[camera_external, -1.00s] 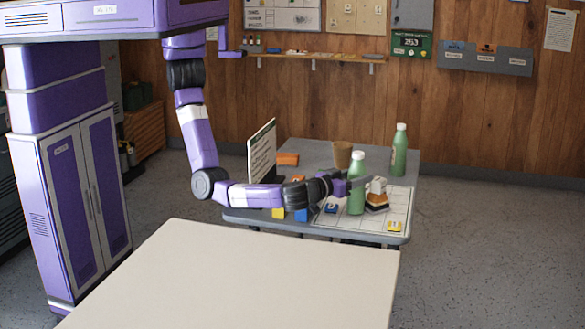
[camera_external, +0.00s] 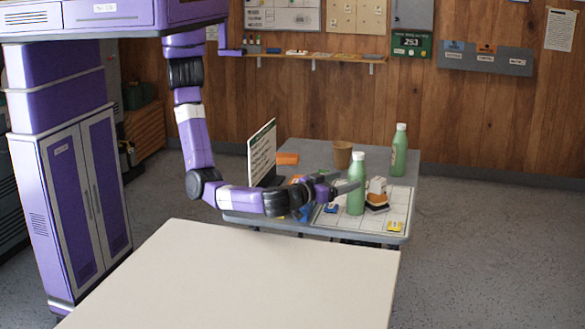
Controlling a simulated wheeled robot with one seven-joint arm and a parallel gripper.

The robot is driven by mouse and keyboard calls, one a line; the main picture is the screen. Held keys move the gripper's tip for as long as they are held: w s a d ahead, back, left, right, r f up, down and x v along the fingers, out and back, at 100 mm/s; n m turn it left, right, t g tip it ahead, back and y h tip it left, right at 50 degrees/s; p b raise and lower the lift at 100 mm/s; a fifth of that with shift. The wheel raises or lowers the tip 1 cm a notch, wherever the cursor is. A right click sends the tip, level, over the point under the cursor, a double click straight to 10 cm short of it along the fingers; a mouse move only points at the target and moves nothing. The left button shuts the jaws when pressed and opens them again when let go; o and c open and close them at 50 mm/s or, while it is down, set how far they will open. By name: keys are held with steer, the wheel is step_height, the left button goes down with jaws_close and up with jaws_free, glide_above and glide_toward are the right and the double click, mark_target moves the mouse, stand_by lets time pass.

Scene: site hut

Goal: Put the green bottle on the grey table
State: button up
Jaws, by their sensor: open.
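A green bottle (camera_external: 356,196) with a white cap stands upright on the white gridded area at the front right of the grey table (camera_external: 320,153). A second, similar green bottle (camera_external: 399,152) stands upright at the table's back right. My gripper (camera_external: 346,187) is open, just left of the front bottle at about mid-height, with its fingers pointing toward it. One fingertip overlaps the bottle's left edge in the picture; I cannot tell whether it touches. Nothing is held in the jaws.
A brown cup (camera_external: 342,155), a black-and-orange block with a grey top (camera_external: 377,195), a yellow block (camera_external: 394,226), a blue block (camera_external: 331,208) and an upright sign (camera_external: 262,152) crowd the grey table. A bare cream table (camera_external: 240,275) fills the foreground.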

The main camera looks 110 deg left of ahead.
steer(key=v, duration=0.5)
steer(key=shift+c, duration=0.2)
steer(key=shift+s+d, duration=0.2)
steer(key=c, duration=0.3)
steer(key=shift+r, duration=0.1)
